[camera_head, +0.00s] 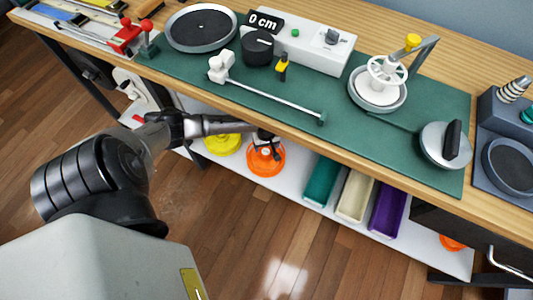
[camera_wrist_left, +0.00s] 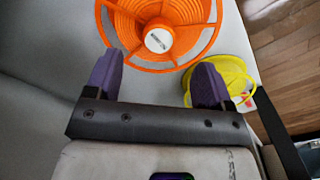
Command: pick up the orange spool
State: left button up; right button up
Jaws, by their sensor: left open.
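The orange spool (camera_head: 262,168) lies on the white lower shelf under the bench in the head view. In the left wrist view the orange spool (camera_wrist_left: 127,25) shows its broad round face, open rim and pale hub label, cut by the top edge. My left gripper (camera_head: 268,140) is over the spool's far part in the head view and hides some of it. In the left wrist view my left gripper (camera_wrist_left: 157,76) is open, its purple fingers apart with nothing between them and the spool beyond the tips. My right gripper is in neither view.
A yellow spool (camera_head: 222,144) lies left of the orange one; it also shows in the left wrist view (camera_wrist_left: 234,78). Teal (camera_head: 321,181), cream (camera_head: 355,197) and purple (camera_head: 387,209) bins stand to the right on the shelf (camera_head: 295,190). The wooden bench edge (camera_head: 300,148) overhangs the shelf.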

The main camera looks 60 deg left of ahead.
aim_at(266, 152)
pick_arm(q)
jog(key=shift+s+a+f, duration=0.1)
jog(key=shift+a+f, duration=0.15)
jog(key=shift+f, duration=0.5)
jog(key=shift+d+f+b, duration=0.1)
jog(key=shift+f+b, duration=0.55)
jog(key=shift+b, duration=0.2)
notch_tip(266, 152, down, 4)
jog(key=b, duration=0.3)
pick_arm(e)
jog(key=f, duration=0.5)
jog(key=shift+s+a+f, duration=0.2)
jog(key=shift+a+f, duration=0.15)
pick_arm(q)
jog(key=shift+r, duration=0.1)
jog(key=c, duration=0.6)
grip_shut()
